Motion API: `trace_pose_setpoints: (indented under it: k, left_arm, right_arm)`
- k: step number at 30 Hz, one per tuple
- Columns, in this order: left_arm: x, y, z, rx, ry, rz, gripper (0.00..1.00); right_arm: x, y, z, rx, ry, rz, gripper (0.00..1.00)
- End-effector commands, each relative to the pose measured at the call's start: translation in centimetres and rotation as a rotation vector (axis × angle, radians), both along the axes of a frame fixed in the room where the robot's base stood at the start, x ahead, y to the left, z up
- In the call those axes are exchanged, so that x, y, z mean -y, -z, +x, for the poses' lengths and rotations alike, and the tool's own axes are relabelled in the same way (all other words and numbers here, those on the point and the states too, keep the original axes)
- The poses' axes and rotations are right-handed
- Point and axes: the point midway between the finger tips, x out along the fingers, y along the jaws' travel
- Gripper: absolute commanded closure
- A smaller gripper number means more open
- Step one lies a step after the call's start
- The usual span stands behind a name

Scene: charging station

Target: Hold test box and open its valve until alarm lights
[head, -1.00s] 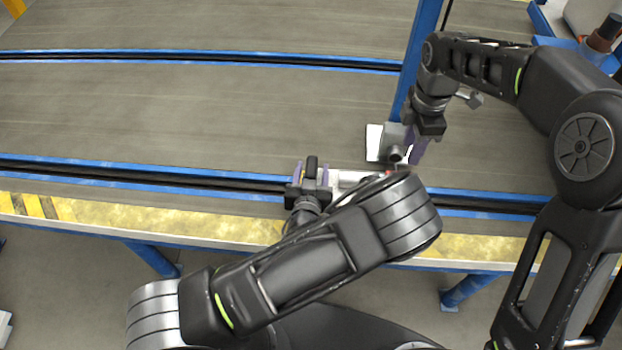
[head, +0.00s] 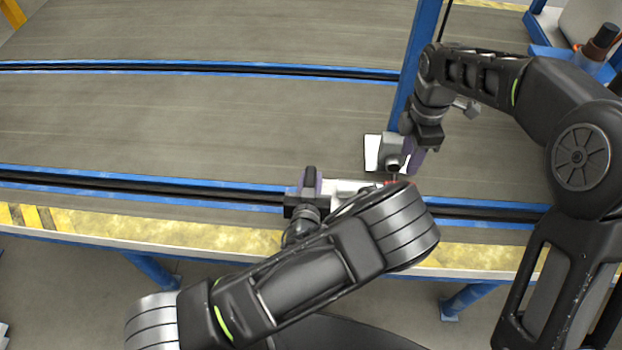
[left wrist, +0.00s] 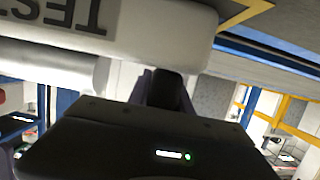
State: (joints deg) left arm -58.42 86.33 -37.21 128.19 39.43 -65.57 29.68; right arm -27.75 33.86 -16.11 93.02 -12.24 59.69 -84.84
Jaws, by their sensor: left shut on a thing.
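The white test box (head: 345,187) lies at the near edge of the conveyor, partly hidden behind my left arm. In the left wrist view its white body (left wrist: 170,22) shows the letters TEST. My left gripper (head: 311,184) is shut on the left end of the box. My right gripper (head: 414,160) points down just right of a grey cylindrical fitting (head: 393,164); I cannot tell whether its jaws are open or touching. A small red part (head: 396,183) shows below the fitting; I cannot tell if it is the valve. No lit alarm is recognisable.
A white plate (head: 372,153) is beside the fitting, near the foot of a blue post (head: 421,45). Blue rails (head: 150,182) run along the conveyor (head: 200,125), which is clear at left. My left forearm crosses the yellow front edge (head: 150,226).

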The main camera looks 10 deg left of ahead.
Motion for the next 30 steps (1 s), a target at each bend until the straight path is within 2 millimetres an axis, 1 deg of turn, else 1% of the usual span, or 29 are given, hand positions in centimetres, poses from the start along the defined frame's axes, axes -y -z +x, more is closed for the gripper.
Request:
trace_pose_setpoints:
  k: [11, 17, 20, 23, 26, 29, 30]
  left_arm:
    - [0.0, 0.0, 0.0, 0.0, 0.0, 0.0, 1.0]
    - [0.0, 0.0, 0.0, 0.0, 0.0, 0.0, 1.0]
    - [0.0, 0.0, 0.0, 0.0, 0.0, 0.0, 1.0]
    - [0.0, 0.0, 0.0, 0.0, 0.0, 0.0, 1.0]
    - [0.0, 0.0, 0.0, 0.0, 0.0, 0.0, 1.0]
    - [0.0, 0.0, 0.0, 0.0, 0.0, 0.0, 1.0]
    - [0.0, 0.0, 0.0, 0.0, 0.0, 0.0, 1.0]
  right_arm:
    - [0.0, 0.0, 0.0, 0.0, 0.0, 0.0, 0.64]
    - [0.0, 0.0, 0.0, 0.0, 0.0, 0.0, 0.48]
    - [0.3, 0.0, 0.1, -0.001, 0.007, 0.002, 0.4]
    - [0.4, -0.4, 0.3, 0.005, 0.022, 0.017, 0.32]
    - [0.3, -0.6, 0.3, 0.005, 0.115, 0.019, 0.24]
    - [0.2, -1.0, 0.4, 0.004, 0.264, 0.022, 0.15]
    - [0.2, -1.1, 0.4, 0.004, 0.338, 0.023, 0.12]
